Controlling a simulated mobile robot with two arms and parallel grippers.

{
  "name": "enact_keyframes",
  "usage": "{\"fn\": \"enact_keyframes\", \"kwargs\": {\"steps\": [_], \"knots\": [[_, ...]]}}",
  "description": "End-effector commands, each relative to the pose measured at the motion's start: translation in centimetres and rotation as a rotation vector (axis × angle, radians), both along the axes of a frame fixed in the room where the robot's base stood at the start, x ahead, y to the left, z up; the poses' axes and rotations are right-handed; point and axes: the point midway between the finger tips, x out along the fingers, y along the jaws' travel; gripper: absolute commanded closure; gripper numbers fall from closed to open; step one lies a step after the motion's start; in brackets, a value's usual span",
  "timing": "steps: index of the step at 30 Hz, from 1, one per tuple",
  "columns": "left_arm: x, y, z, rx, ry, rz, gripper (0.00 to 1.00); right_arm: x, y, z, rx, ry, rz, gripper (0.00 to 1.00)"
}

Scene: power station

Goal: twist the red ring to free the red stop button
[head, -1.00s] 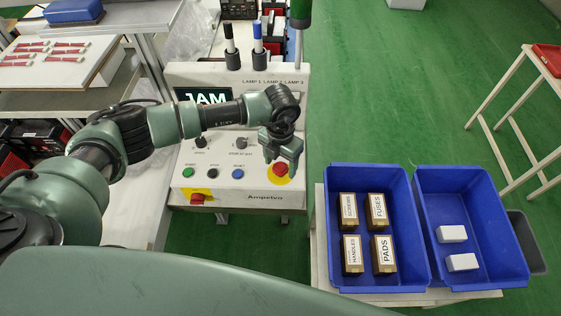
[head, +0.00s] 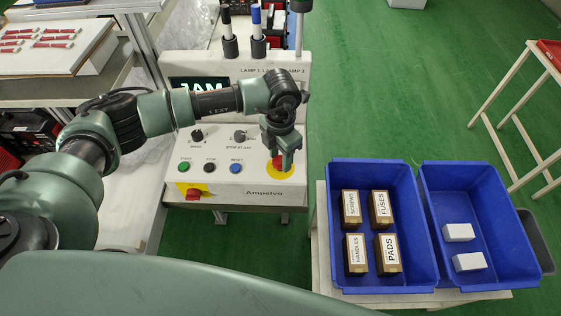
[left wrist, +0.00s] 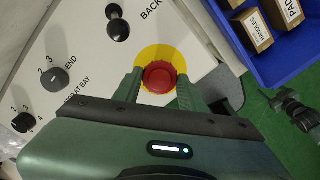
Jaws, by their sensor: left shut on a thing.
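The red stop button (head: 278,165) sits on a round yellow plate at the right of the console's sloped panel. In the head view my gripper partly covers it. In the left wrist view the red ring (left wrist: 160,77) stands out from the yellow plate (left wrist: 152,53). My left gripper (head: 283,161) points down at it. In the left wrist view its two green fingers (left wrist: 158,88) lie on either side of the ring, and they are shut on it. Whether the ring has turned cannot be told. My right gripper is not in view.
The panel (head: 255,183) also has black knobs and green, black and blue buttons. A red switch (head: 193,190) on yellow sits at its front left. Blue bins (head: 425,240) with boxes stand to the right. Green floor (head: 400,100) is clear behind them.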

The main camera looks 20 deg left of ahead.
Motion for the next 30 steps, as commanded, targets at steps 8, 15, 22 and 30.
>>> {"fn": "enact_keyframes", "kwargs": {"steps": [8, 15, 22, 30], "knots": [[0.1, 0.0, -0.4, 0.0, -0.003, -0.188, 0.99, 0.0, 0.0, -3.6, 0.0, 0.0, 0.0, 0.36], [0.1, 0.0, -0.2, 0.001, -0.002, -0.285, 0.99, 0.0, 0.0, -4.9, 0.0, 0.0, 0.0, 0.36], [0.0, 0.0, 0.0, 0.0, -0.001, -0.319, 0.99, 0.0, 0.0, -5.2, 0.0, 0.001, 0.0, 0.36], [0.1, 0.0, 0.1, 0.0, -0.001, -0.32, 0.99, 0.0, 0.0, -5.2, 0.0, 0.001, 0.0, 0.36]]}}
